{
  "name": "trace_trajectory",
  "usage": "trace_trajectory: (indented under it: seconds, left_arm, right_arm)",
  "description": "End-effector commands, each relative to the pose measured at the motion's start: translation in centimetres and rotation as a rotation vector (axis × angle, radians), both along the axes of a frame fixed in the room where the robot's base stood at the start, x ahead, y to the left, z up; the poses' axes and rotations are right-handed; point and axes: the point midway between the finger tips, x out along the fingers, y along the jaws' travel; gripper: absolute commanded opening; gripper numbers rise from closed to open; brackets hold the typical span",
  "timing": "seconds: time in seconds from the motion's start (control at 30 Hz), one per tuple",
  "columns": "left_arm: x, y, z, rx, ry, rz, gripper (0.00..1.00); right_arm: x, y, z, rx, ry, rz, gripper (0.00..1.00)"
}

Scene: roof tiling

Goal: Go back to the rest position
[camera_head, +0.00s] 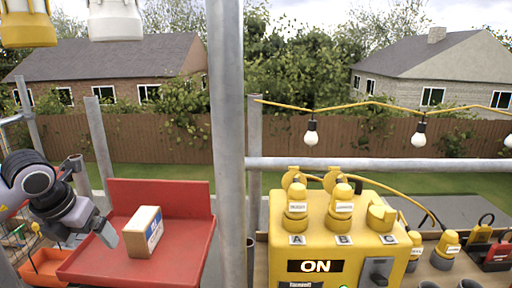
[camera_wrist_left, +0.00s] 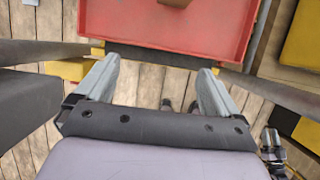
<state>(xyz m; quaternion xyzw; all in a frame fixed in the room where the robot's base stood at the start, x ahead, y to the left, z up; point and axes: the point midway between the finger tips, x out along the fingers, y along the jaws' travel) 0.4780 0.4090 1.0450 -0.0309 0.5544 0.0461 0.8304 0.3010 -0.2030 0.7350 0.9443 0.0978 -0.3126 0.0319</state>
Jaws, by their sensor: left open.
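My left gripper (camera_head: 106,234) comes in from the left at the left edge of the red tray (camera_head: 193,235). In the left wrist view its two grey fingers (camera_wrist_left: 158,75) stand wide apart with nothing between them. The red tray (camera_wrist_left: 235,45) lies ahead of the fingertips there. A small cardboard box (camera_head: 143,232) with a blue and white label stands on the tray, to the right of the gripper and apart from it. My right gripper does not show clearly in either view.
A grey upright pole (camera_head: 228,140) stands right of the tray, and a horizontal rail (camera_head: 340,164) runs from it. A yellow control box (camera_head: 335,230) reading ON, with plugs on top, stands at the right. An orange bin (camera_head: 45,265) is at the left.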

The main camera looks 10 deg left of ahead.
Motion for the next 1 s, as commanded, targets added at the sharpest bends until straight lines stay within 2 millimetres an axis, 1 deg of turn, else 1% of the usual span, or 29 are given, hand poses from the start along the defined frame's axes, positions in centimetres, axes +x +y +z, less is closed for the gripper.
trace_trajectory:
  seconds: [0.03, 0.1, 0.17, 0.2, 0.27, 0.3, 0.37, 0.4, 0.47, 0.5, 0.57, 0.63, 0.7, 0.77, 0.87, 0.97, 1.0]
  left_arm:
    - [0.0, -1.4, -1.1, -0.042, 0.009, -0.034, 0.96]
    - [-0.1, -5.3, -3.2, -0.176, 0.021, -0.124, 0.96]
    - [-0.4, -8.7, -4.6, -0.299, 0.027, -0.189, 0.96]
    - [-0.7, -11.0, -5.5, -0.391, 0.029, -0.227, 0.96]
    - [-1.4, -14.6, -6.4, -0.544, 0.031, -0.275, 0.96]
    - [-2.0, -16.9, -6.9, -0.652, 0.031, -0.298, 0.96]
    - [-2.9, -20.2, -7.1, -0.827, 0.026, -0.313, 0.96]
    - [-3.5, -22.2, -7.0, -0.948, 0.023, -0.308, 0.96]
    - [-4.2, -24.6, -6.6, -1.132, 0.01, -0.278, 0.96]
    - [-4.6, -25.9, -6.3, -1.252, 0.001, -0.243, 0.96]
    - [-4.8, -27.1, -5.8, -1.423, -0.017, -0.164, 0.96]
    - [-4.8, -27.8, -5.4, -1.603, -0.038, -0.041, 0.96]
    - [-4.5, -27.7, -5.5, -1.752, -0.059, 0.105, 0.96]
    - [-4.2, -27.2, -6.1, -1.864, -0.075, 0.252, 0.96]
    - [-4.0, -25.6, -8.3, -2.012, -0.097, 0.549, 0.96]
    - [-4.5, -23.6, -12.3, -2.1, -0.105, 0.917, 0.96]
    - [-5.0, -22.7, -14.3, -2.113, -0.104, 1.078, 0.96]
  right_arm:
    - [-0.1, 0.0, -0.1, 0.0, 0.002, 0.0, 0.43]
    - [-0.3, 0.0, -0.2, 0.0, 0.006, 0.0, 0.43]
    - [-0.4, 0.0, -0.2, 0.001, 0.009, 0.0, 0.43]
    - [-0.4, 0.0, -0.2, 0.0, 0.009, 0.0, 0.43]
    - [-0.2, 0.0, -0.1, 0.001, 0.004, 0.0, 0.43]
    - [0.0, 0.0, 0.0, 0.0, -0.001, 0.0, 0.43]
    - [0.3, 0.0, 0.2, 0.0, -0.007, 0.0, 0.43]
    - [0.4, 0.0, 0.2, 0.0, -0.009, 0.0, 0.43]
    - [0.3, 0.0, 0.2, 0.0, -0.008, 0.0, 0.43]
    - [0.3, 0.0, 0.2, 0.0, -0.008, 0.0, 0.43]
    - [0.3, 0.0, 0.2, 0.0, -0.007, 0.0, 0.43]
    - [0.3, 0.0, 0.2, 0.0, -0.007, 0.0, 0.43]
    - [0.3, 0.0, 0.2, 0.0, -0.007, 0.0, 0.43]
    - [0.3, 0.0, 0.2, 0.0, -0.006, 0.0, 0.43]
    - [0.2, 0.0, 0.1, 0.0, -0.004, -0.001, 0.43]
    - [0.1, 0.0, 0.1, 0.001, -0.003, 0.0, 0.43]
    - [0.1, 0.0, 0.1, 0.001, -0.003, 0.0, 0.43]
